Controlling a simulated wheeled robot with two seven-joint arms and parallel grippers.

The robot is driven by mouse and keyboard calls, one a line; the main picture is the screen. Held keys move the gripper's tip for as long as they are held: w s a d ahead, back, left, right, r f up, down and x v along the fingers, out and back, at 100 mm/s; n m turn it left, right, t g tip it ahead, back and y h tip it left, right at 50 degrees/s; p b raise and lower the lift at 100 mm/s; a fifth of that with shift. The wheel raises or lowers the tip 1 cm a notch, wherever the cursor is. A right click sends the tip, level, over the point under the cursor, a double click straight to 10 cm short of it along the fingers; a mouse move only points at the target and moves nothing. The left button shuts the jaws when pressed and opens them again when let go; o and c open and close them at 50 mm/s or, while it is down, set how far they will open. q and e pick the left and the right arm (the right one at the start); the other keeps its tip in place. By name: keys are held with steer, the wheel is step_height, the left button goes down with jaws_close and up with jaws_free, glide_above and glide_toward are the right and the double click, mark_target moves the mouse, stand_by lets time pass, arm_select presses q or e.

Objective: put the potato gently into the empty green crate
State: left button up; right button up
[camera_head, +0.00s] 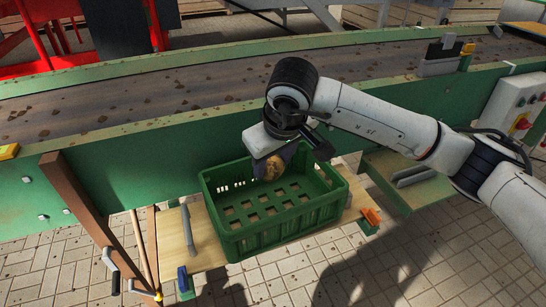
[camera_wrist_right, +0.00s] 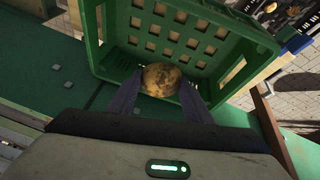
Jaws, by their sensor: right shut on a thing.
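The potato (camera_head: 271,170) is brown and mottled, and my right gripper (camera_head: 268,166) is shut on it. In the right wrist view the potato (camera_wrist_right: 160,80) sits between the two dark fingers (camera_wrist_right: 158,95). The green crate (camera_head: 285,231) stands on a wooden board, and no other potato shows in it. The gripper and potato are over the crate's back part, near its back rim; how far above the floor is hard to tell. The crate's slotted floor and wall (camera_wrist_right: 262,38) fill the upper part of the wrist view. My left gripper is not in view.
A conveyor (camera_head: 190,97) with brown crumbs and a green side wall runs behind the crate. Another potato (camera_head: 9,151) lies at the far left on the green edge. A wooden post (camera_head: 75,205) stands left of the crate. A control box (camera_head: 512,108) is at the right.

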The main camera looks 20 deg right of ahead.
steer(key=o, duration=1.4)
steer(key=shift+c, duration=0.2)
arm_select(q)
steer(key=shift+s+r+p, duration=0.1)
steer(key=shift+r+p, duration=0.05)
steer(key=shift+p, duration=0.15)
arm_select(e)
steer(key=v, duration=1)
steer(key=shift+r, duration=0.2)
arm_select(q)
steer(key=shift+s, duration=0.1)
arm_select(e)
steer(key=shift+s, duration=0.15)
